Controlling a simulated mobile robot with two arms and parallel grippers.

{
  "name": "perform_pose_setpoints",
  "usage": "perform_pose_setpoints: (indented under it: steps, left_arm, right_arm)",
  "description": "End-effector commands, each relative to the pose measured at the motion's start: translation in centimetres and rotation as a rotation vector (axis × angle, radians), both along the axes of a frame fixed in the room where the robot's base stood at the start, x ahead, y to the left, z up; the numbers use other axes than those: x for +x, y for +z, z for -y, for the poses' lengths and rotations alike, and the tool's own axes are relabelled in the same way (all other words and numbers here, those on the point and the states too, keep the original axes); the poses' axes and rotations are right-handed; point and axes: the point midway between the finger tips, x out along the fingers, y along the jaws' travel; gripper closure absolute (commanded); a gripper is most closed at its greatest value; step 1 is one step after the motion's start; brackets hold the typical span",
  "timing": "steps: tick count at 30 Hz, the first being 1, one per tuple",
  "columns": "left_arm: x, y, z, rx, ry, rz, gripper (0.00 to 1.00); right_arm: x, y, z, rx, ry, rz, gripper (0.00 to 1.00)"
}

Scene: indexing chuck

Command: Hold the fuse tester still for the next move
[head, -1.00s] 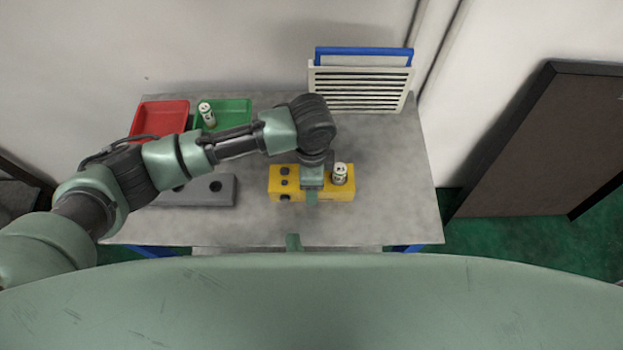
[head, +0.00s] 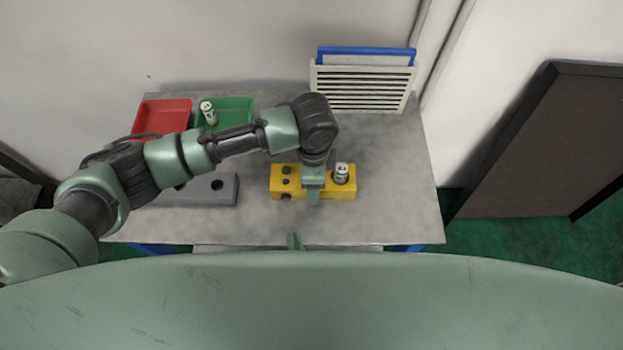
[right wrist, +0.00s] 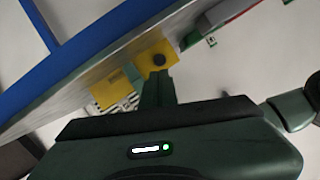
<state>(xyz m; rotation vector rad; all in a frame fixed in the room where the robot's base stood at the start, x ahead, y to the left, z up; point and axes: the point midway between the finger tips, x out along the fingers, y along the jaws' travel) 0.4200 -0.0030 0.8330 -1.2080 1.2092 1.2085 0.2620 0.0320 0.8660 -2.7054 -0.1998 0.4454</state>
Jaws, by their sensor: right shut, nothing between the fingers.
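The yellow fuse tester (head: 334,191) lies on the grey table with dark holes in its top. A pale cylindrical fuse (head: 341,172) stands upright at its right end. My left gripper (head: 313,196) is down at the tester's middle, one finger showing at the front side; the other finger is hidden, so its grip is unclear. My right gripper (head: 294,241) shows only as a small green tip at the table's front edge, apart from the tester. In the right wrist view its shut, empty fingers (right wrist: 157,84) point toward the tester (right wrist: 140,64).
A grey block (head: 222,191) with holes lies left of the tester. A red tray (head: 165,113) and a green tray (head: 236,105) stand at the back left, with another fuse (head: 209,113) in the green one. A slatted white rack (head: 361,88) stands at the back. The table's right side is clear.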

Motion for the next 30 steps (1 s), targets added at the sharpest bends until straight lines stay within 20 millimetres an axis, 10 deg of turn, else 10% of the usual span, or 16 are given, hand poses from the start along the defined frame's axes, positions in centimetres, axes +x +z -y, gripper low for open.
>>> perform_pose_setpoints:
  steps: [13, 21, 30]
  left_arm:
    - [0.0, 0.1, 0.0, -0.001, 0.000, 0.001, 0.88]
    - [0.0, 0.1, 0.0, -0.001, 0.000, 0.001, 0.88]
    - [0.0, 0.1, 0.0, -0.001, 0.000, 0.001, 0.88]
  right_arm:
    - [-0.3, 3.2, -3.6, -0.584, 0.453, 0.378, 1.00]
    - [-1.8, -0.2, -3.5, -1.196, 0.811, 0.570, 1.00]
    - [-1.9, -2.7, -1.6, -1.506, 0.961, 0.607, 1.00]
